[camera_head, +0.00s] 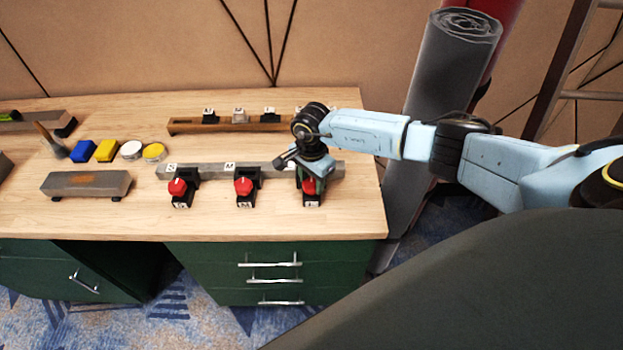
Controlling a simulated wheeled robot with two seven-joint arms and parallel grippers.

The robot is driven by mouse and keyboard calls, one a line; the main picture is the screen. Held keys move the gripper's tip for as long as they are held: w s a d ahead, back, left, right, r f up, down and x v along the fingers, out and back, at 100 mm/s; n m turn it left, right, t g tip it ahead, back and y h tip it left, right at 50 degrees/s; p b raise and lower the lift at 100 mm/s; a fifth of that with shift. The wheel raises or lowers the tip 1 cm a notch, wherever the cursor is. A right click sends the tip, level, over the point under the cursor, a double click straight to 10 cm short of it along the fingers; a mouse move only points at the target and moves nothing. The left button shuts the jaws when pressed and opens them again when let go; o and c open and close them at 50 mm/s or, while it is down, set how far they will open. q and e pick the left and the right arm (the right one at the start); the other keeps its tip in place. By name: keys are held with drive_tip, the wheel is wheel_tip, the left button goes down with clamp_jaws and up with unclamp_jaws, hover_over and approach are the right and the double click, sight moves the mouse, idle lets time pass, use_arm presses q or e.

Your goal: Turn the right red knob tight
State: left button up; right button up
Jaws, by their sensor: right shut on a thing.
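Three red knobs sit in black clamps along a grey metal bar (207,171) on the wooden table. The left red knob (177,187) and the middle red knob (243,187) show clearly. The right red knob (308,186) is at the bar's right end and is partly hidden by my right gripper. My right gripper (310,180) points down from above and is shut on the right red knob. Its fingertips are small and partly hidden in this view. My left gripper is not in view.
The table's right edge is close to the right knob. A rolled grey mat (440,75) stands beyond it.

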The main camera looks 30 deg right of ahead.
drive_tip(key=shift+m, duration=0.3)
drive_tip(key=m, duration=0.3)
drive_tip(key=shift+b, duration=0.3)
drive_tip(key=m, duration=0.6)
drive_tip(key=m+p, duration=0.1)
drive_tip(key=m, duration=0.4)
drive_tip(key=shift+r, duration=0.1)
drive_tip(key=m+p, duration=0.1)
drive_tip(key=m, duration=0.4)
drive_tip(key=shift+m, duration=0.3)
drive_tip(key=o, duration=1)
drive_tip(key=shift+c, duration=0.2)
